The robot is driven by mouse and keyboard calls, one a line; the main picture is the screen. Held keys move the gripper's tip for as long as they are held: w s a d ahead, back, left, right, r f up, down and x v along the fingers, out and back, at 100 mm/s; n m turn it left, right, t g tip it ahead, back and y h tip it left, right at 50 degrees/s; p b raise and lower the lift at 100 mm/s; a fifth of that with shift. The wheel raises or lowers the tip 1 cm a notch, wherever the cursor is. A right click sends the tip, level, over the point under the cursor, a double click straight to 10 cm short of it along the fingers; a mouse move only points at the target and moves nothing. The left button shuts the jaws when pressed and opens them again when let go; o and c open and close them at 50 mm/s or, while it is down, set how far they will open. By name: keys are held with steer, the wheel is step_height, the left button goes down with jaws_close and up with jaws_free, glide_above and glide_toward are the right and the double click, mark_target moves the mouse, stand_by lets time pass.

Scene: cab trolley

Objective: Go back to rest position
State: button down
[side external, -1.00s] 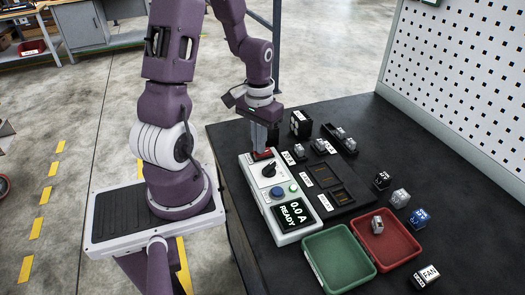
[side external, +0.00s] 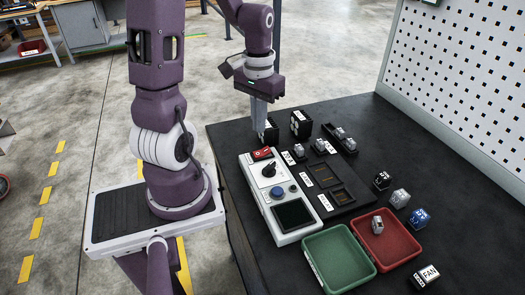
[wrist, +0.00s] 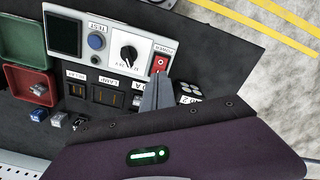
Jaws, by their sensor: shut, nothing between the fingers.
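My gripper (side external: 260,120) is shut and empty. Its fingers point down above the far end of the test box, apart from it in the side view. In the wrist view the shut fingers (wrist: 153,92) show below the red power switch. The white test box (side external: 296,236) carries the red power switch (side external: 263,154), a black knob (side external: 269,170), a blue button (side external: 277,192) and a dark, blank display (side external: 294,214).
The black table holds a green tray (side external: 308,236), a red tray (side external: 409,247) with a small block, a panel with slots (side external: 352,203), and several loose blocks. Black blocks (side external: 300,122) stand near my gripper. A perforated board (side external: 470,70) rises at right.

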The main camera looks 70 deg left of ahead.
stand_by(0.3)
steer(key=s+d+r+m+t, duration=0.2)
steer(key=s+d+r+m, duration=0.1)
steer(key=d+r, duration=0.3)
steer(key=s+d+r+m+t, duration=0.3)
steer(key=d+r, duration=0.4)
steer(key=d, duration=0.4)
steer(key=shift+s+d+t, duration=0.15)
steer(key=shift+s+t, duration=0.15)
steer(key=shift+s, duration=0.15)
steer(key=shift+r, duration=0.1)
